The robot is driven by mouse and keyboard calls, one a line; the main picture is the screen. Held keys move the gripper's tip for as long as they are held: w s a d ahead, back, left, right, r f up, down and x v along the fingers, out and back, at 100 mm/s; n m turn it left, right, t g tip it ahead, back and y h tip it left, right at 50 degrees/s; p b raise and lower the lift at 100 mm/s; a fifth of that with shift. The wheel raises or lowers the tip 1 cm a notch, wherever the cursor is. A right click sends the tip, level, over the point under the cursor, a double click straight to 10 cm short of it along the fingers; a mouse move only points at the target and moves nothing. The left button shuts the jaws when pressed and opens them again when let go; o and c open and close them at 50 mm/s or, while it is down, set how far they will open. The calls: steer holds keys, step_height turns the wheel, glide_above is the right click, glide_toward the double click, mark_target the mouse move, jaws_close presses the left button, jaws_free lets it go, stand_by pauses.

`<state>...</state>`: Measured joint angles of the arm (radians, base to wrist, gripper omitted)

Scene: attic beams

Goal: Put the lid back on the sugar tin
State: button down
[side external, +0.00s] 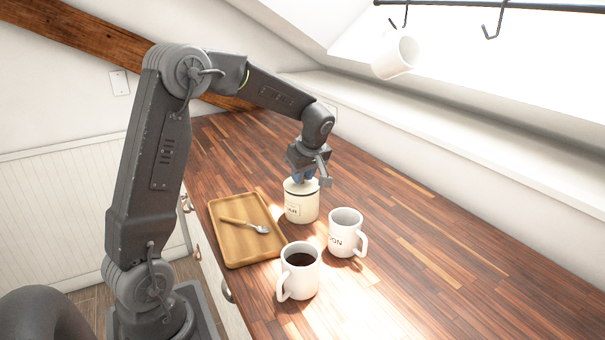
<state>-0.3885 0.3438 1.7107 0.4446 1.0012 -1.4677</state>
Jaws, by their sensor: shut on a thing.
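The cream sugar tin (301,208) stands upright on the wooden counter, with part of its label showing the letters "AR". Its pale lid (292,187) is at the top of the tin, with a dark line between lid and body. I cannot tell if the lid is fully seated. My gripper (305,179) points down from above and is shut on the lid at its top. The fingers hide the grasped part of the lid.
A wooden tray (232,249) with a spoon (245,225) lies left of the tin. A lettered white mug (345,232) stands close at its right, and a mug of dark drink (299,272) in front. A white mug (395,54) hangs from the rail. The counter's right side is clear.

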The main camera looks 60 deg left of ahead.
steer(key=shift+c, duration=2.1)
jaws_free()
steer(key=shift+r, duration=0.15)
steer(key=shift+r, duration=3.4)
jaws_close()
steer(key=shift+f, duration=0.2)
